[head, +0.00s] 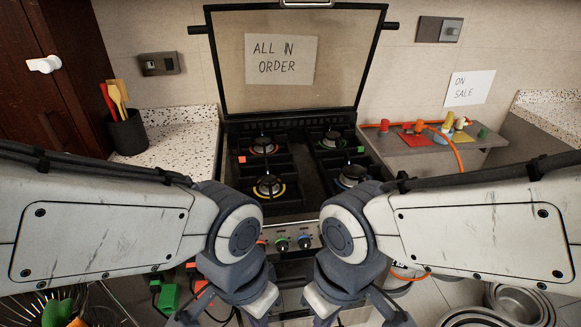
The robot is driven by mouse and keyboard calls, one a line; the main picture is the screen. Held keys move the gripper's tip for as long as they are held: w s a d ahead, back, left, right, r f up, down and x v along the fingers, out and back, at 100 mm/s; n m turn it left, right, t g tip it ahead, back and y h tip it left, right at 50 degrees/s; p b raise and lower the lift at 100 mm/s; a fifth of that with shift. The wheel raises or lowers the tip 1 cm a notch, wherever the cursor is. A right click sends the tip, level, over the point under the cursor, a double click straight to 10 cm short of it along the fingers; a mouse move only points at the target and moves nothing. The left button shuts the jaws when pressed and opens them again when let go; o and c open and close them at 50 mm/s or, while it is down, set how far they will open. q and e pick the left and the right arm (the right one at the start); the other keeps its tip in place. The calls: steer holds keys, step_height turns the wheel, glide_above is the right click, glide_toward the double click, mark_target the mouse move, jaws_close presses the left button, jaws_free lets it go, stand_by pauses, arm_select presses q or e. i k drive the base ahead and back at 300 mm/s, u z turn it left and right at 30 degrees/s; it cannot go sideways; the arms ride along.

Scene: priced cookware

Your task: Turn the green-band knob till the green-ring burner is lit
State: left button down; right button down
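The stove's green-ring burner (333,141) is at the back right of the hob, with no flame visible on it. The green-band knob (282,244) is on the front panel between my two arms, left of the blue-band knob (304,242). Nothing visible touches it. My arms come in from both sides and bend down past the panel, the left one left of the knobs and the right one right of them. Their lower ends run out at the bottom edge, so I see neither gripper's fingers. The panel's outer parts are hidden behind my arms.
The red-ring (263,146), yellow-ring (269,187) and blue-ring (352,176) burners show no flame. The glass lid (345,60) stands open. A utensil pot (127,133) is on the left counter. An orange hose (452,148) crosses a grey shelf at right. Pans (522,300) lie low right.

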mark_target(281, 245)
steer(key=u, duration=1.6)
steer(key=k, duration=0.5)
steer(key=z, duration=1.3)
